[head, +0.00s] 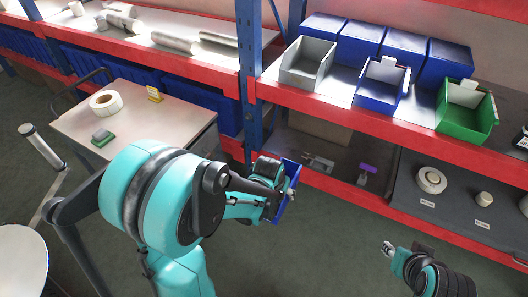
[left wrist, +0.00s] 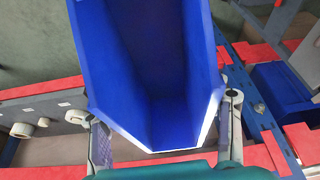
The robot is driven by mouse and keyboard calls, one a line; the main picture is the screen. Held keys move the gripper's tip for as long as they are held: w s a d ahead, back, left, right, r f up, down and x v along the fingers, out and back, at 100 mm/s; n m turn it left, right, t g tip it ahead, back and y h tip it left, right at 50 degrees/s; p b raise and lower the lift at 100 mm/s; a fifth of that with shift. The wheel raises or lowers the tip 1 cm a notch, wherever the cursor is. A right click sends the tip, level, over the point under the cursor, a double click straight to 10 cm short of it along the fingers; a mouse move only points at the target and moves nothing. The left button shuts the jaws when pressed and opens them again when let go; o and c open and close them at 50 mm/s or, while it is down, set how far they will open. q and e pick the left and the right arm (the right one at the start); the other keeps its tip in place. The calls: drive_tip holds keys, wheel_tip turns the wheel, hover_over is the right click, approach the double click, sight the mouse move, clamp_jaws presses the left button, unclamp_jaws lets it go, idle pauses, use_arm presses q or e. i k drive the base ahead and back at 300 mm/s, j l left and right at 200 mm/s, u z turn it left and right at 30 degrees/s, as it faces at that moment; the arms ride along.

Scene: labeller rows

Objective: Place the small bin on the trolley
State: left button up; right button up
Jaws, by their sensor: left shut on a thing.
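The small bin is blue. In the head view, part of the bin (head: 287,196) shows in front of the lower shelf, mostly hidden behind my left gripper (head: 284,192). In the left wrist view the bin (left wrist: 160,75) fills the middle, empty inside. My left gripper (left wrist: 165,132) is shut on it, one finger at each side. The trolley (head: 165,128) stands at the left in the head view, with a flat beige top and a dark handle. My right gripper (head: 389,248) is low at the right over the floor; its fingers are too small to read.
The trolley top carries a white tape roll (head: 106,101), a green and grey block (head: 102,138) and a yellow item (head: 155,94). A rack with red beams holds a grey bin (head: 308,62), a blue bin (head: 381,84) and a green bin (head: 467,108). The trolley's front middle is clear.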

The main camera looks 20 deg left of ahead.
sight(167, 130)
drive_tip(key=i+j+u, duration=0.15)
drive_tip(key=i, duration=0.3)
drive_tip(key=i+j+u, duration=0.1)
drive_tip(key=i, duration=0.35)
